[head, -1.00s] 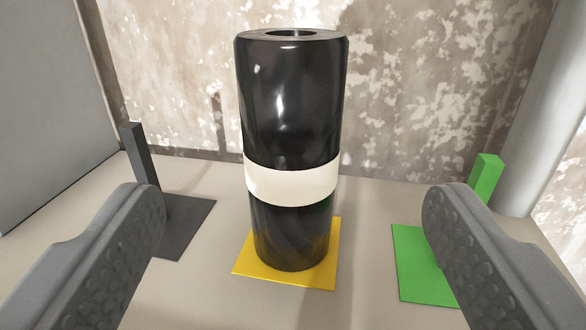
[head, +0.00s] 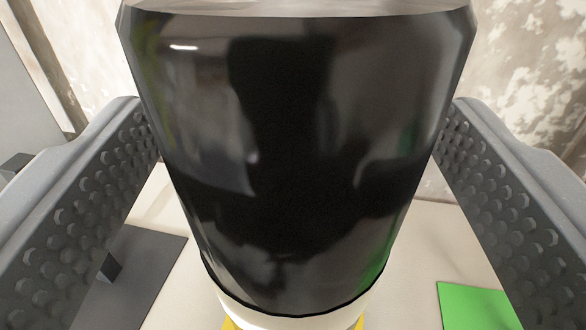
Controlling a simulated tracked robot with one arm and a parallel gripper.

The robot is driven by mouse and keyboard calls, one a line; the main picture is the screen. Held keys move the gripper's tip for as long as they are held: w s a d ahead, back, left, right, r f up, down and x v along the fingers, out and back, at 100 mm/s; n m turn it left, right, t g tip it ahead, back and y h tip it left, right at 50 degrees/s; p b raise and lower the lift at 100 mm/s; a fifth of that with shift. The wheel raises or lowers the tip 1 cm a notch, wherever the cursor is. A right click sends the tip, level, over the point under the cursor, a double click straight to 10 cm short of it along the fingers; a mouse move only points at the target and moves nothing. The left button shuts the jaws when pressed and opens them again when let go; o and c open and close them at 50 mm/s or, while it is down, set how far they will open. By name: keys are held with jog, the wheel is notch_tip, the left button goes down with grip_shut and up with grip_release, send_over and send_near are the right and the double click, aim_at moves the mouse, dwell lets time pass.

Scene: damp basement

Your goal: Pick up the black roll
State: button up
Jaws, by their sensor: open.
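The black roll (head: 290,150) stands upright and fills the middle of the head view, very close. Its cream band (head: 290,318) shows at the bottom edge, and the roll's lower part is out of view. A bit of the yellow mat (head: 229,324) shows beside the band. My gripper (head: 292,125) is open, with one finger on each side of the roll's upper part. The fingertips lie near the roll's sides; I cannot tell whether they touch it.
A dark grey mat (head: 150,265) with a dark post (head: 110,267) lies at lower left. A green mat (head: 478,305) lies at lower right. A stained, peeling wall (head: 525,70) stands behind. The pale floor (head: 440,240) between the mats is clear.

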jog(key=shift+w+d+b, duration=0.1)
jog(key=shift+w+b, duration=0.2)
jog(key=shift+w, duration=1.1)
jog(key=shift+c, duration=0.3)
jog(key=c, duration=1.2)
jog(key=shift+o, duration=0.2)
